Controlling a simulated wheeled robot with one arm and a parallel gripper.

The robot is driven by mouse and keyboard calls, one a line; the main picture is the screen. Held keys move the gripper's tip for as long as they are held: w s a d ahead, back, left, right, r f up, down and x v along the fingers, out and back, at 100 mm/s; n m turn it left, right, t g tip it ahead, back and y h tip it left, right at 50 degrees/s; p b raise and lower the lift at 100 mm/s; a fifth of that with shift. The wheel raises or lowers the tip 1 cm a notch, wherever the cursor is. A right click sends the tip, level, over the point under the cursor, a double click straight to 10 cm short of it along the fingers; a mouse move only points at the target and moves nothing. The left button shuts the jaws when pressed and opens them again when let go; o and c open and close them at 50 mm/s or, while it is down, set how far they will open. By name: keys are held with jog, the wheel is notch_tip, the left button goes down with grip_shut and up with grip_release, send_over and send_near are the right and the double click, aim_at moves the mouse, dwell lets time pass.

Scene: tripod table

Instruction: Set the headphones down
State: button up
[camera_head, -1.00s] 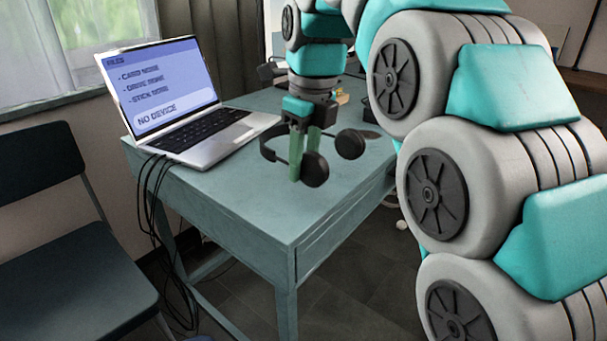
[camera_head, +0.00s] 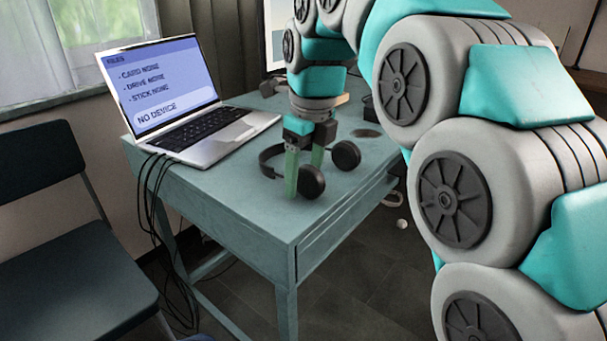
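The black headphones (camera_head: 311,182) rest on the blue-green table (camera_head: 235,205), to the right of the laptop. Their two ear cups face the front and right, and the band curves round on the left. My gripper (camera_head: 304,172) points down over them. Its two green fingers are spread apart, with part of the headphones between or behind them. The gripper looks open; whether a finger still touches the headphones cannot be told.
An open laptop (camera_head: 205,133) stands on the table's left, with dark cables (camera_head: 150,190) hanging off the edge. A dark chair (camera_head: 60,240) is at the left. A monitor stands behind my arm. The table's front corner is clear.

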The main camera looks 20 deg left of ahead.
jog(key=shift+d+r, duration=0.1)
jog(key=shift+r, duration=1.1)
jog(key=r+p, duration=0.2)
jog(key=r, duration=0.1)
jog(key=r+p, duration=0.1)
jog(key=r, duration=0.1)
jog(key=shift+s+d+r+p, duration=0.15)
jog(key=shift+d+r+p, duration=0.1)
jog(key=shift+d+p, duration=0.05)
jog(key=shift+f, duration=0.1)
